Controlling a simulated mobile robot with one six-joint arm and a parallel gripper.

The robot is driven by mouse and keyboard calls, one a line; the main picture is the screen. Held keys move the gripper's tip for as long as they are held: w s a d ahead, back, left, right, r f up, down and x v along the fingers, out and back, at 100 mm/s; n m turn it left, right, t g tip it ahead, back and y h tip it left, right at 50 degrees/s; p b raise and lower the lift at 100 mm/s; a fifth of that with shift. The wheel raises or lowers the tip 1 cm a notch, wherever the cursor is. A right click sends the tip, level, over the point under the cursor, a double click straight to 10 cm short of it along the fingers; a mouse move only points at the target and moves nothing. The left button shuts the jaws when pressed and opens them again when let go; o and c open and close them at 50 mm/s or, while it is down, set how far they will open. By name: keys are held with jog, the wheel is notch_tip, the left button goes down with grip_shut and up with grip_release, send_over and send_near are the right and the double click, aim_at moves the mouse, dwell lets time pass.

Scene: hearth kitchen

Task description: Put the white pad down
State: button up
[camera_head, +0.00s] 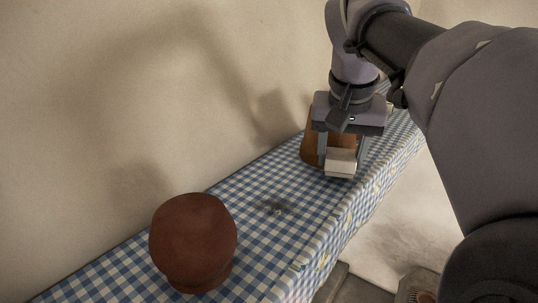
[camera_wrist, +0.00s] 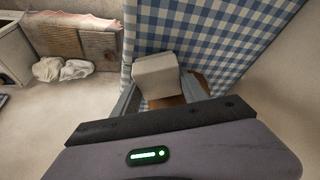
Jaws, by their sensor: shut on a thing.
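The white pad (camera_head: 341,161) is a small, pale block held between the fingers of my gripper (camera_head: 338,150). My gripper points down and is shut on the pad, over the far part of a table with a blue-and-white checked cloth (camera_head: 255,185). In the wrist view the pad (camera_wrist: 157,75) sits between the two fingertips (camera_wrist: 160,95), with the checked cloth (camera_wrist: 205,35) beyond it. I cannot tell whether the pad touches the cloth.
A brown object (camera_head: 309,150) stands just behind my gripper, partly hidden by it. A round reddish-brown pot-like object (camera_head: 193,240) stands near the front. The wall runs along the table's left side.

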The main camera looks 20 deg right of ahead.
aim_at(342, 161)
jog(key=shift+s+a+f+b, duration=0.25)
jog(key=shift+s+a+f, duration=0.15)
jog(key=shift+s, duration=0.2)
jog(key=shift+s+a+f+b, duration=0.2)
jog(key=shift+s+a+f, duration=0.15)
jog(key=shift+s, duration=0.25)
jog(key=shift+d+r, duration=0.1)
jog(key=shift+r, duration=0.05)
jog(key=shift+w+d+f, duration=0.35)
jog(key=shift+w+d, duration=0.1)
jog(key=shift+s+f, duration=0.1)
jog(key=shift+f, duration=0.05)
jog(key=o, duration=1.2)
jog(key=shift+s+a, duration=0.1)
jog(key=shift+a, duration=0.05)
jog(key=shift+o, duration=0.5)
jog(key=shift+a, duration=0.1)
